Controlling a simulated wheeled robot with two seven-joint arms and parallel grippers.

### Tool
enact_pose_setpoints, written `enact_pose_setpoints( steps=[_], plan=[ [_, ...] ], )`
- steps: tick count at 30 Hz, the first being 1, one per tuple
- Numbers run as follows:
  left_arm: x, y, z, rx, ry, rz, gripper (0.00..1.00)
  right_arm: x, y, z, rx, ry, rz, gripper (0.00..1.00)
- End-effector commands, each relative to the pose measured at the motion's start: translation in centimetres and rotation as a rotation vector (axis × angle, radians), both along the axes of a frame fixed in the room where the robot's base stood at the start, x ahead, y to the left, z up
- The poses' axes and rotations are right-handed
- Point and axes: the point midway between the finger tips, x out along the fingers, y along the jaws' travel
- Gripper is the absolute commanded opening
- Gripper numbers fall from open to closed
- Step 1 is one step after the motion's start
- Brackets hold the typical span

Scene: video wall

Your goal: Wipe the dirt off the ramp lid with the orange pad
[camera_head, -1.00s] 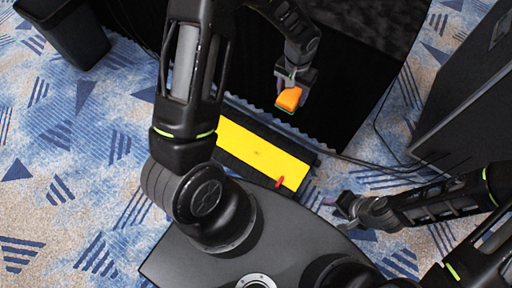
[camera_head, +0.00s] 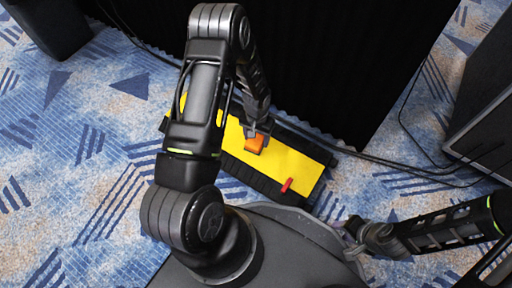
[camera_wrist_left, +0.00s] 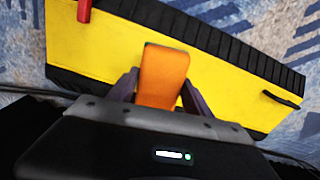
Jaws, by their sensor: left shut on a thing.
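The yellow ramp lid (camera_head: 295,164) lies on the floor in a black ribbed ramp frame. It also fills much of the left wrist view (camera_wrist_left: 225,85). My left gripper (camera_head: 257,136) is shut on the orange pad (camera_head: 255,145) and holds it over the middle of the lid. In the left wrist view the pad (camera_wrist_left: 163,75) sticks out between the fingers; I cannot tell whether it touches the lid. No dirt shows clearly; part of the lid is hidden by my left arm and the pad. My right gripper (camera_head: 352,237) is off the lid, low at the right; its jaws are unclear.
A small red piece (camera_head: 286,185) stands on the lid's near edge, right of the pad. A black curtain (camera_head: 330,70) hangs just behind the ramp. Dark cables (camera_head: 400,165) run along the floor to the right. A dark case (camera_head: 485,120) stands at right. Carpet at left is clear.

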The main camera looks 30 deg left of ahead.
Motion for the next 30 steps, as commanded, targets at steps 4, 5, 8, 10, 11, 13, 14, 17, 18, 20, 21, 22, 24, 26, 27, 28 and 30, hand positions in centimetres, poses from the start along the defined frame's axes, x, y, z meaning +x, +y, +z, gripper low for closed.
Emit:
enact_pose_setpoints(
  steps=[4, 5, 8, 10, 11, 13, 14, 17, 18, 20, 21, 22, 24, 26, 27, 28, 30],
  plan=[
    [-0.1, 0.2, -0.9, 0.001, -0.002, 0.002, 0.14, 0.1, 0.0, -0.6, 0.0, -0.002, -0.002, 0.36],
    [-0.1, 0.3, -0.8, 0.001, -0.002, 0.002, 0.14, 0.1, 0.0, -0.5, 0.0, -0.002, -0.002, 0.36],
    [-0.1, 0.2, -0.7, 0.001, -0.002, 0.002, 0.14, 0.1, 0.0, -0.4, -0.001, -0.003, -0.001, 0.36],
    [-0.1, 0.2, -0.7, 0.001, -0.002, 0.002, 0.14, 0.1, 0.0, -0.4, -0.001, -0.003, -0.001, 0.36],
    [-0.1, 0.2, -0.7, 0.001, -0.002, 0.002, 0.14, 0.1, 0.0, -0.4, -0.001, -0.003, -0.001, 0.36],
    [-0.1, 0.2, -0.8, 0.001, -0.001, 0.002, 0.14, 0.1, 0.0, -0.5, 0.0, -0.002, -0.001, 0.36],
    [-0.1, 0.2, -0.9, 0.001, -0.001, 0.002, 0.14, 0.1, 0.0, -0.6, 0.0, -0.002, -0.001, 0.36],
    [-0.2, 0.2, -1.4, 0.001, -0.001, 0.002, 0.14, 0.1, 0.0, -0.9, 0.0, -0.002, -0.001, 0.36],
    [-0.3, 0.2, -1.7, 0.001, 0.0, 0.003, 0.14, 0.1, 0.0, -1.1, 0.001, -0.002, -0.002, 0.36],
    [-0.4, 0.3, -2.2, 0.001, 0.0, 0.003, 0.14, 0.2, -0.1, -1.4, 0.001, -0.003, -0.002, 0.36],
    [-0.5, 0.3, -2.5, 0.001, 0.001, 0.003, 0.14, 0.2, -0.1, -1.6, 0.002, -0.003, -0.002, 0.36],
    [-0.6, 0.3, -2.8, 0.001, 0.001, 0.003, 0.14, 0.3, -0.1, -1.8, 0.002, -0.003, -0.002, 0.36],
    [-0.7, 0.3, -3.5, 0.001, 0.001, 0.003, 0.14, 0.3, -0.1, -2.2, 0.003, -0.004, -0.003, 0.36],
    [-0.8, 0.3, -4.0, 0.001, 0.0, 0.002, 0.14, 0.4, -0.1, -2.5, 0.003, -0.004, -0.003, 0.36],
    [-0.9, 0.4, -4.4, 0.001, 0.0, 0.002, 0.14, 0.4, -0.1, -2.7, 0.003, -0.004, -0.003, 0.36],
    [-1.0, 0.4, -4.7, 0.001, 0.0, 0.002, 0.14, 0.5, -0.1, -2.9, 0.003, -0.005, -0.003, 0.36],
    [-1.1, 0.4, -5.3, 0.001, 0.0, 0.002, 0.14, 0.5, -0.1, -3.2, 0.004, -0.005, -0.004, 0.36]
  ],
)
